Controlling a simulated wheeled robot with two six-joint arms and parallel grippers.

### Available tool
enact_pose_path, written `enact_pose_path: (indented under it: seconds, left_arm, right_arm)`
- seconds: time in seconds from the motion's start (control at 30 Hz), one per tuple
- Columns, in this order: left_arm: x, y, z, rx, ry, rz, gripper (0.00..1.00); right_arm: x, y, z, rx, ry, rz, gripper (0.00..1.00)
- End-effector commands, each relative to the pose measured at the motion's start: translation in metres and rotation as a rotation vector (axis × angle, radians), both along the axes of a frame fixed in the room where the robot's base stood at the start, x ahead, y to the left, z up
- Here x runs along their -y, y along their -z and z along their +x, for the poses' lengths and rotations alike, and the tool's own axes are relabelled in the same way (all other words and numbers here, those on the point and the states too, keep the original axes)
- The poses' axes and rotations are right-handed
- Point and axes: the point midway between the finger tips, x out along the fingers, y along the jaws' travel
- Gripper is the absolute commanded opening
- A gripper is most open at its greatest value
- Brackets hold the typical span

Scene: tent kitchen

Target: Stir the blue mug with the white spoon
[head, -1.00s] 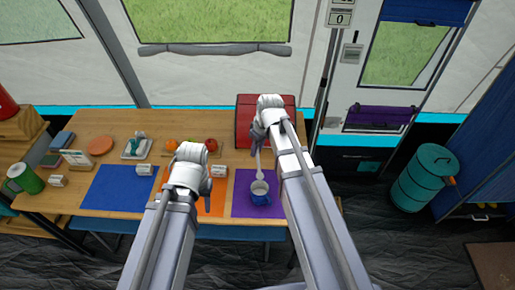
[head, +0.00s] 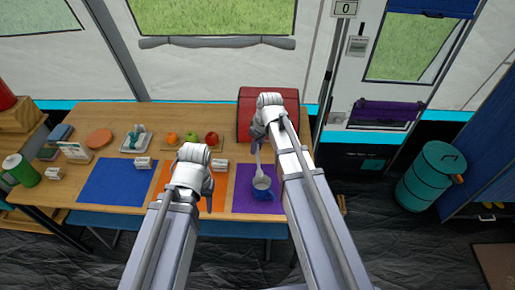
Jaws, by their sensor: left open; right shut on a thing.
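The blue mug (head: 263,190) stands upright on the purple mat (head: 243,203) at the right part of the table. My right gripper (head: 258,138) is above and behind the mug, shut on the white spoon (head: 258,161). The spoon hangs down with its lower end at the mug's opening; how deep it reaches inside I cannot tell. My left gripper (head: 207,190) is over the orange mat, left of the mug and apart from it. It holds nothing that I can see, and its fingertips are partly hidden by the arm.
A red box (head: 275,97) stands behind my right gripper. The orange mat (head: 218,203) and the blue mat (head: 115,183) lie to the left. Fruit (head: 191,137) sits on a board at the back, near small white cards (head: 221,165). The blue mat is mostly clear.

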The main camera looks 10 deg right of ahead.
Motion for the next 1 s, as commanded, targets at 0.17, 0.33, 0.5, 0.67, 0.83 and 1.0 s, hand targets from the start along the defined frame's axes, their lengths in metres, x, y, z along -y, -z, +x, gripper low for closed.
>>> enact_pose_path:
  seconds: [0.17,0.33,0.5,0.67,0.83,1.0]
  left_arm:
    - [0.000,0.018,0.000,0.000,0.000,0.000,0.47]
    - [0.000,0.030,0.000,0.000,0.000,0.000,0.47]
    - [0.000,0.043,0.000,0.000,0.000,0.000,0.47]
    - [0.000,0.055,0.000,0.000,0.000,0.000,0.47]
    - [0.000,0.068,0.000,0.000,0.000,0.000,0.47]
    - [0.000,0.079,0.000,0.000,0.000,0.000,0.47]
  right_arm:
    - [0.001,0.018,-0.004,0.000,0.000,0.000,0.00]
    - [0.002,0.030,-0.006,0.000,0.000,0.000,0.00]
    - [0.002,0.043,-0.009,0.000,0.000,0.000,0.00]
    - [0.003,0.055,-0.011,0.000,0.000,0.000,0.00]
    - [0.003,0.068,-0.013,0.000,0.000,0.000,0.00]
    - [0.004,0.079,-0.016,0.000,0.000,0.000,0.00]
